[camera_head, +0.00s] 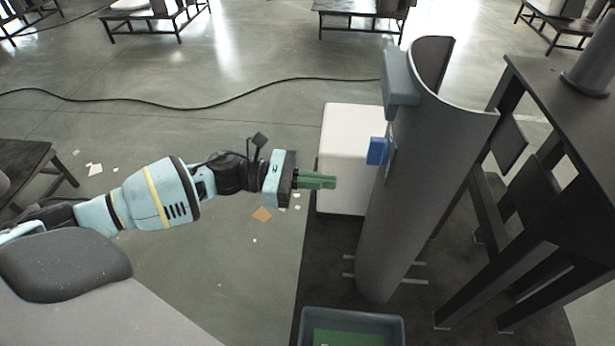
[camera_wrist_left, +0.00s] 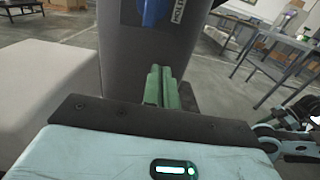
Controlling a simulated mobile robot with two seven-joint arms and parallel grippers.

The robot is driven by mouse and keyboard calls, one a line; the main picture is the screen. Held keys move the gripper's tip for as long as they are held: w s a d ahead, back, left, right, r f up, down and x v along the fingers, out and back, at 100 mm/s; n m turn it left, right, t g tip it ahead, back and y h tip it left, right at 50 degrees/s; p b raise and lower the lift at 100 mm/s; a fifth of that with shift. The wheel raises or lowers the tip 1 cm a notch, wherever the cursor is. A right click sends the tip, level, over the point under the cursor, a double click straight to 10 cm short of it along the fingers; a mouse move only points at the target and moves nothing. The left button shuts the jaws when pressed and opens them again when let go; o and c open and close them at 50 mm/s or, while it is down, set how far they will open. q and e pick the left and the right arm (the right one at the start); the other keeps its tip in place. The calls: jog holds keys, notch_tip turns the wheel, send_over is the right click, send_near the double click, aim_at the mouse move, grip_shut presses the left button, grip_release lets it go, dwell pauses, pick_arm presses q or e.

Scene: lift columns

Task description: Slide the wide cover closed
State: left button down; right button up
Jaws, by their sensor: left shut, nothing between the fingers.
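The tall grey curved cover (camera_head: 400,190) stands upright, right of centre in the head view. A blue handle-like part (camera_head: 377,151) sits on its left side, below a grey block (camera_head: 401,80). In the left wrist view the grey surface (camera_wrist_left: 135,60) rises ahead, with the blue part (camera_wrist_left: 152,12) and a partly cut-off label at the top. My left gripper (camera_head: 333,182) has its green fingers together, empty, left of and lower in the picture than the blue part. The fingers (camera_wrist_left: 161,86) look apart from the blue part. My right gripper is not seen.
A white box (camera_head: 345,150) stands behind the left fingertips. A green-bottomed grey bin (camera_head: 352,315) is at the bottom. A dark table frame (camera_head: 560,120) stands at the right. A black cable (camera_head: 200,107) crosses the floor.

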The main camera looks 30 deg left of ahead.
pick_arm(q)
jog(key=x, duration=0.8)
jog(key=shift+d, duration=0.3)
jog(key=shift+w, duration=0.15)
jog(key=b+x, duration=0.2)
jog(key=x, duration=1.1)
jog(key=shift+d+b, duration=0.2)
jog(key=shift+b, duration=0.1)
jog(key=shift+r, duration=0.2)
jog(key=shift+a, duration=0.1)
